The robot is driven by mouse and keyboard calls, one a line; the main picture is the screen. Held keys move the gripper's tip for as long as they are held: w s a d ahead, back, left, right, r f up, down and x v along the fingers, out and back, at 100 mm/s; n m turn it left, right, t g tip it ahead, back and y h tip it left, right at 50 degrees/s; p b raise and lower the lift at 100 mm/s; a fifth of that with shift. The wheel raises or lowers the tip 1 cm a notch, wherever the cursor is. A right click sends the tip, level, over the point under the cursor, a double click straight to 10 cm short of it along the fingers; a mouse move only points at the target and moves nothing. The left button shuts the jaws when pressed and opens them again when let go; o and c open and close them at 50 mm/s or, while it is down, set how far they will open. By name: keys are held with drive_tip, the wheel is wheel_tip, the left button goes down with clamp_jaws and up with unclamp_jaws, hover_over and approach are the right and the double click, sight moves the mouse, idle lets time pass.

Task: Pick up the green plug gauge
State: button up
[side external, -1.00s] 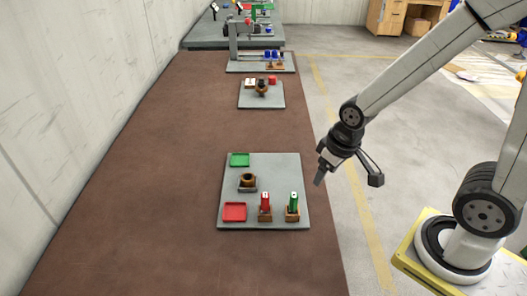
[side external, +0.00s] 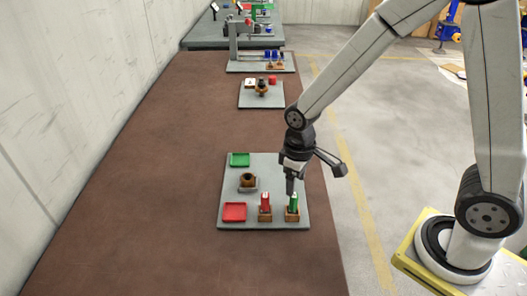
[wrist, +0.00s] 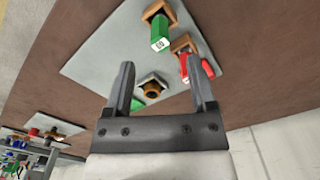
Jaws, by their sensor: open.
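The green plug gauge (side external: 294,202) stands upright in a small brown holder (side external: 292,215) at the right front of a grey board; it also shows in the wrist view (wrist: 160,34). My gripper (side external: 290,188) is just above and beside its top in the side view, apart from it as far as I can tell. In the wrist view my gripper (wrist: 161,88) has its two fingers spread with nothing held between them. The green gauge lies beyond the fingertips there. A red plug gauge (side external: 265,202) stands in a similar holder to the left.
The grey board (side external: 275,170) also bears a green tray (side external: 239,159), a red tray (side external: 234,212) and a dark ring-shaped part (side external: 247,181). Another small board (side external: 250,101) with parts lies farther back. The brown table (side external: 160,180) is clear to the left.

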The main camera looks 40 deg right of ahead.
sight(293, 201)
drive_tip(key=shift+f, duration=1.25)
drive_tip(key=shift+f, duration=2.55)
drive_tip(key=shift+c, duration=0.2)
clamp_jaws()
